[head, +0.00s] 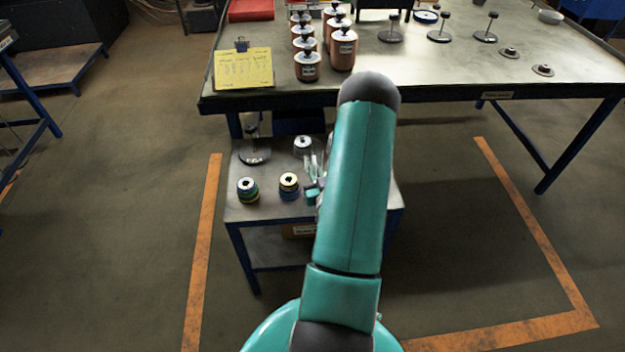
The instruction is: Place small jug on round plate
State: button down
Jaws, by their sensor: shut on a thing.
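My gripper (312,188) is partly in view over the small side table, just left of my teal arm. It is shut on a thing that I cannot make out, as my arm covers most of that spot. A pale, glassy shape shows beside the arm there; I cannot tell whether it is a jug or part of the gripper. No small jug is clearly visible. A round blue-rimmed dish (426,16) lies flat at the back of the big workbench; I cannot tell whether it is the round plate.
The side table (240,212) holds disc stacks (248,190) (289,187), a pale-topped piece (303,146) and a post stand (254,157). The workbench (440,75) carries several copper-coloured canisters (342,50), a yellow sheet (244,70), post stands (438,36) and a bowl (550,16). Its front middle is clear.

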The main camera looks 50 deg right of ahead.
jog(key=shift+w+f, duration=0.2)
jog(key=shift+f, duration=0.8)
jog(key=shift+a+f, duration=0.15)
jog(key=shift+f, duration=0.2)
jog(key=shift+s+f, duration=0.15)
jog(key=shift+f, duration=2.15)
jog(key=c, duration=1.5)
grip_release()
jog(key=shift+f, duration=0.1)
